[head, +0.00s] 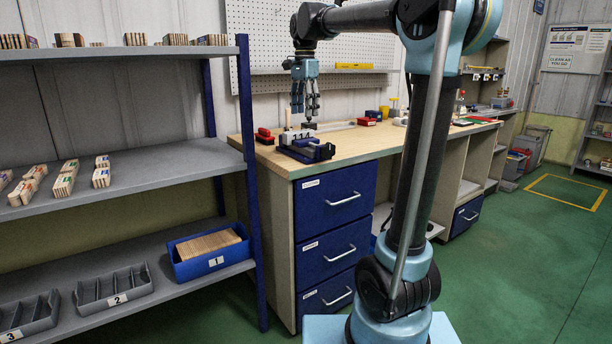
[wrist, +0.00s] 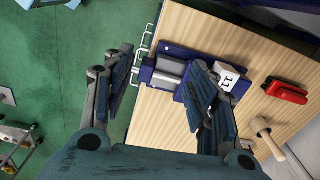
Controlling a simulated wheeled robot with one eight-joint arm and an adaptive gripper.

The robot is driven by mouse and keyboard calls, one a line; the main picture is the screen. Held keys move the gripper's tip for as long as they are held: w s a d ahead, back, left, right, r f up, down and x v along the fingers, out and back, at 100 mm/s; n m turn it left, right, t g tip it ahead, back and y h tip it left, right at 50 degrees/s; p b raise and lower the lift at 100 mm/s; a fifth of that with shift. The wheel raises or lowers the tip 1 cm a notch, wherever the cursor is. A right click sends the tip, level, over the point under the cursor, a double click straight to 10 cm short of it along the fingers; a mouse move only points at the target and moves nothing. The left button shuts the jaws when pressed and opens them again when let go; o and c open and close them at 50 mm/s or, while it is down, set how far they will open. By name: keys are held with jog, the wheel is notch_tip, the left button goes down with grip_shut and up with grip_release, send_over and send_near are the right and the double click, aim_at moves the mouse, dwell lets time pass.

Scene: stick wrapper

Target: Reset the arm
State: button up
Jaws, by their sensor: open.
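My gripper (head: 306,112) hangs fingers-down over the near left end of the wooden workbench (head: 345,148) in the head view. Its fingers are spread, with nothing between them that I can make out. Below it on the bench is a dark blue fixture (head: 312,152) with a white block marked with digits at it. In the wrist view, the open gripper (wrist: 160,62) is above the fixture, which has a grey cylindrical part (wrist: 167,74). The right finger covers part of the fixture and lies beside the white block (wrist: 227,76). My arm stretches from the right.
A red item (wrist: 287,92) and a wooden-handled tool (wrist: 266,132) lie near the fixture. A grey shelf (head: 150,168) with wooden bundles stands left, with a blue bin (head: 183,271) on its lower level. Green floor is open at right.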

jog(key=s+d+f+n+t, duration=0.1)
jog(key=s+d+f+n, duration=0.4)
jog(key=s+d+f, duration=1)
jog(key=s+d+f+n, duration=0.2)
jog(key=s+f+n, duration=0.1)
jog(key=s+f, duration=0.4)
jog(key=s+d+f+n+t, duration=0.1)
jog(key=s+d+f+n, duration=0.1)
jog(key=s+f, duration=0.6)
notch_tip(320, 180, down, 5)
jog(key=shift+s+d+r+n, duration=0.2)
jog(key=shift+s+n, duration=0.1)
jog(key=shift+n, duration=0.1)
jog(key=shift+w+f, duration=0.2)
jog(key=shift+w, duration=0.3)
